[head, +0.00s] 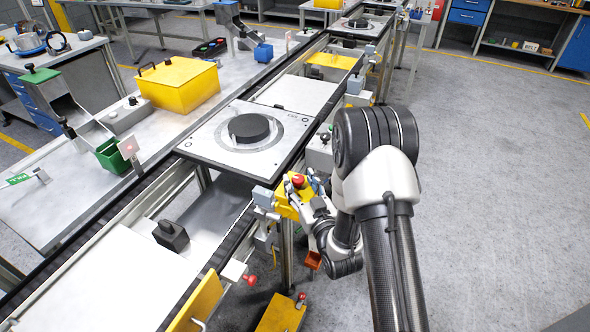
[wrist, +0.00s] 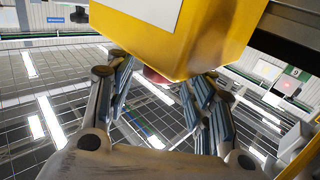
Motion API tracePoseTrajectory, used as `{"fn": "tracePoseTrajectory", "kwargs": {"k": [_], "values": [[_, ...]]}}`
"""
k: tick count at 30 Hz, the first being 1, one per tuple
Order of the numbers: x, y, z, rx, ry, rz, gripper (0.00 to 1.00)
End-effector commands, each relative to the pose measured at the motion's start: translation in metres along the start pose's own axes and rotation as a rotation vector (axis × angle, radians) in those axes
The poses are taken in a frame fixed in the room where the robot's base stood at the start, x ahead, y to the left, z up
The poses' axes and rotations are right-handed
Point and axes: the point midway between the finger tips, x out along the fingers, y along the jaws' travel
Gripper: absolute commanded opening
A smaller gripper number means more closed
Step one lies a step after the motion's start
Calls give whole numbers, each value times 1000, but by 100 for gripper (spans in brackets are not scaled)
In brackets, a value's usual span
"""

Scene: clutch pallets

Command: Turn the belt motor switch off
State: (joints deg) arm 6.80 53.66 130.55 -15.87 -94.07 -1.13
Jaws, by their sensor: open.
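A yellow box (head: 286,203) with a red knob (head: 298,181) on top is mounted at the conveyor's right side. My gripper (head: 312,188) is close to its right side. In the wrist view the yellow box (wrist: 185,35) fills the top, with part of the red knob (wrist: 154,76) below its edge. My gripper (wrist: 160,78) is open, its two fingers on either side of the red part; contact cannot be told. A grey box (head: 321,152) with a dark knob (head: 325,138) sits farther along the rail. No readable label shows which control is the belt motor switch.
The conveyor carries a pallet (head: 200,148) with a black disc (head: 249,129). A yellow bin (head: 180,84) and a green bin (head: 112,156) stand on the left bench. A yellow panel (head: 197,304) and red-knobbed fittings are low in front. The floor (head: 500,200) on the right is clear.

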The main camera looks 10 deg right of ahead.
Motion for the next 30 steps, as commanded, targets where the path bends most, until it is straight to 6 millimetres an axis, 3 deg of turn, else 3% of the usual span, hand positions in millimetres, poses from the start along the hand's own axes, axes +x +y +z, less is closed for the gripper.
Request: {"fn": "tracePoseTrajectory", "kwargs": {"k": [12,30], "values": [[-3,0,0,0,-1,0,49],[-3,0,0,0,0,0,10]]}}
